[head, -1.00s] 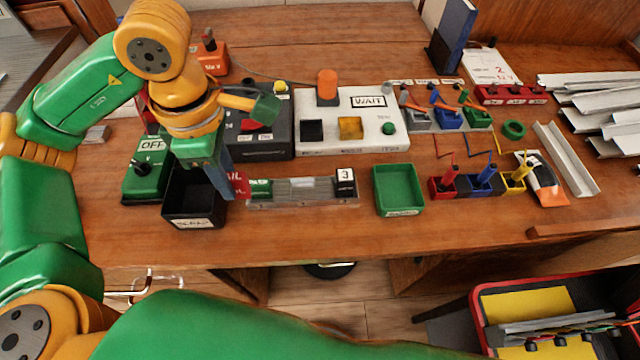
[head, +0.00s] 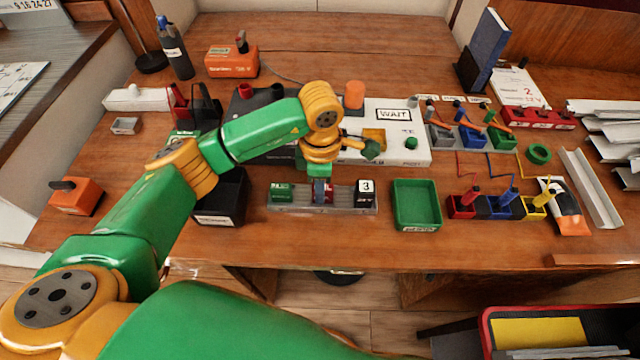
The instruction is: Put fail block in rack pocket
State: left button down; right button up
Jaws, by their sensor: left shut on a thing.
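The grey metal rack (head: 337,209) lies near the front of the bench. A green block (head: 282,192) sits in its left part and a black block marked 3 (head: 366,194) at its right end. My left gripper (head: 321,191) points down over the middle of the rack, shut on the red fail block (head: 328,193). The fail block is between the green block and the black block, mostly hidden by the fingers. I cannot tell whether it rests on the pocket floor. My right gripper is not in view.
A black bin (head: 222,210) stands left of the rack and a green tray (head: 416,205) right of it. Behind are the white tester (head: 400,150) reading WAIT and a dark unit partly hidden by my arm. Red, blue and yellow holders (head: 497,207) stand further right.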

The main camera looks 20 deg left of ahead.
pick_arm(q)
jog(key=shift+f, duration=0.2)
jog(key=c, duration=0.7)
grip_release()
jog(key=shift+r, duration=0.1)
jog(key=shift+c, duration=0.2)
jog(key=shift+r, duration=0.1)
jog(key=shift+r, duration=0.3)
notch_tip(320, 180, up, 12)
jog(key=shift+f, duration=0.2)
